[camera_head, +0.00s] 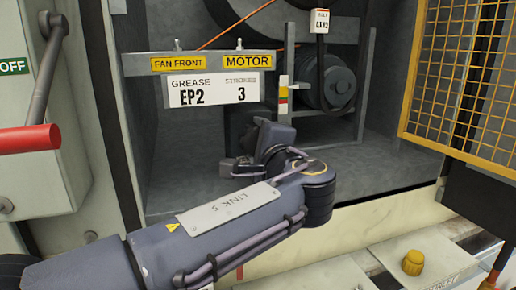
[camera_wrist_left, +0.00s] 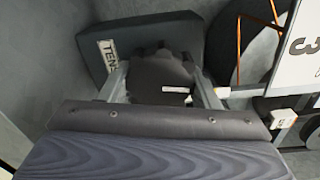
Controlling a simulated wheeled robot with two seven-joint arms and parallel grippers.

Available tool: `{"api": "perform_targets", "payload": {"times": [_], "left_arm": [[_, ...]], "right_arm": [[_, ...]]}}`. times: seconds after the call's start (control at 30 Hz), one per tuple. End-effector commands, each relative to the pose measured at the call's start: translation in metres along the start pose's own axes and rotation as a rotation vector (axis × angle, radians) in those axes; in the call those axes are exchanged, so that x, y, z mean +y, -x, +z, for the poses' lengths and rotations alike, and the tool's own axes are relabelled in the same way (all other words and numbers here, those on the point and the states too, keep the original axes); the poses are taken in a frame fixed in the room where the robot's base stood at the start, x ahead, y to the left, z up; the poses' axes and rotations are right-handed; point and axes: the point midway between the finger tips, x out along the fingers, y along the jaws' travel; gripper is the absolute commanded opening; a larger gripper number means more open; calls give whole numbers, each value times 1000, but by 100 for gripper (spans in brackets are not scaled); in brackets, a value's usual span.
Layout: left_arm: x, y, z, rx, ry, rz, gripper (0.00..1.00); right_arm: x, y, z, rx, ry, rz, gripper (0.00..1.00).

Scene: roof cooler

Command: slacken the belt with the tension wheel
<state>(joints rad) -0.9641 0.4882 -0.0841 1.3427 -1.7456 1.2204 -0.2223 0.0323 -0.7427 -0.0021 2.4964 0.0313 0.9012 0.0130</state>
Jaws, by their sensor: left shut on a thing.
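The tension wheel (camera_wrist_left: 158,72) is a dark, scalloped knob in the left wrist view, in front of a dark block (camera_wrist_left: 185,35) with a partly hidden label starting "TEN". My left gripper (camera_wrist_left: 162,84) is shut on the wheel, one finger on each side. In the head view, my left wrist hides most of the wheel and the fingers. The black belt (camera_head: 321,62) runs down to the motor (camera_head: 338,84), under a belt tag (camera_head: 320,21). A gauge with red, yellow and green bands (camera_head: 284,98) stands left of the motor. My right gripper is not in view.
A plate (camera_head: 220,89) reading "GREASE EP2, STROKES 3" hangs above my wrist. A yellow mesh guard (camera_head: 455,75) stands open at the right. A red-handled lever (camera_head: 30,139) is at the left. A yellow knob (camera_head: 413,262) is at the lower right. The bay floor (camera_head: 385,165) right of my wrist is clear.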

Motion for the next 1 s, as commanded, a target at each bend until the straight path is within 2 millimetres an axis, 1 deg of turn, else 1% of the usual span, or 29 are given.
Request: {"api": "perform_targets", "payload": {"times": [0.03,0.23,0.63,0.67,0.8,0.83,1.0], "left_arm": [[3,0,-1,1,15,3,33],[2,0,-1,1,48,4,33],[1,0,-1,1,52,4,33],[2,0,-1,1,52,4,57],[1,0,-1,1,52,3,76],[1,0,-1,1,52,3,77],[0,0,0,0,52,2,77]], "right_arm": [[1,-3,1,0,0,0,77],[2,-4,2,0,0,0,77],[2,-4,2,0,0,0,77],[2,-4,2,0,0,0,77],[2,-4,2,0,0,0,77],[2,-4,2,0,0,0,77],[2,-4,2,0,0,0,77]]}}
